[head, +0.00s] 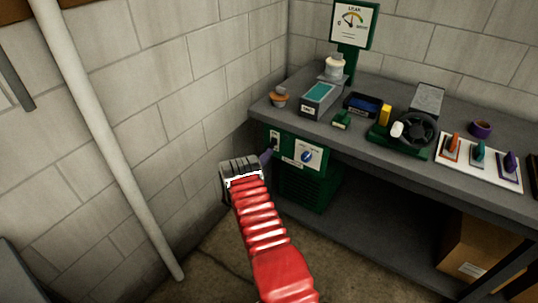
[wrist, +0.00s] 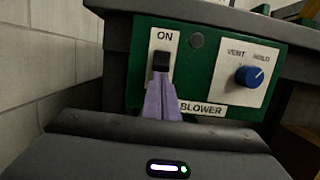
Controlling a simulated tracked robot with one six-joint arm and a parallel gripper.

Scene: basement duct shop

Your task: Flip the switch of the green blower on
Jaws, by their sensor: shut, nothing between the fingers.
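The green blower (head: 306,187) sits under the left end of the bench; its front panel (wrist: 211,88) fills much of the wrist view. On the panel's left is a white plate marked ON with a black switch (wrist: 161,60), also visible in the head view (head: 274,140). The switch's upper part shows just below the word ON; its lower part is hidden behind my fingertips. My gripper (wrist: 162,82) has its purple fingers shut and empty, pointing at the switch from just below. In the head view, my gripper (head: 266,157) is beside the panel's left edge. I cannot tell whether they touch.
A blue knob (wrist: 249,76) marked VENT and HOLD is right of the switch. The grey bench (head: 380,150) overhangs the blower and holds several items. A gauge sign (head: 354,24) stands behind. A block wall (head: 190,80) is close on the left.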

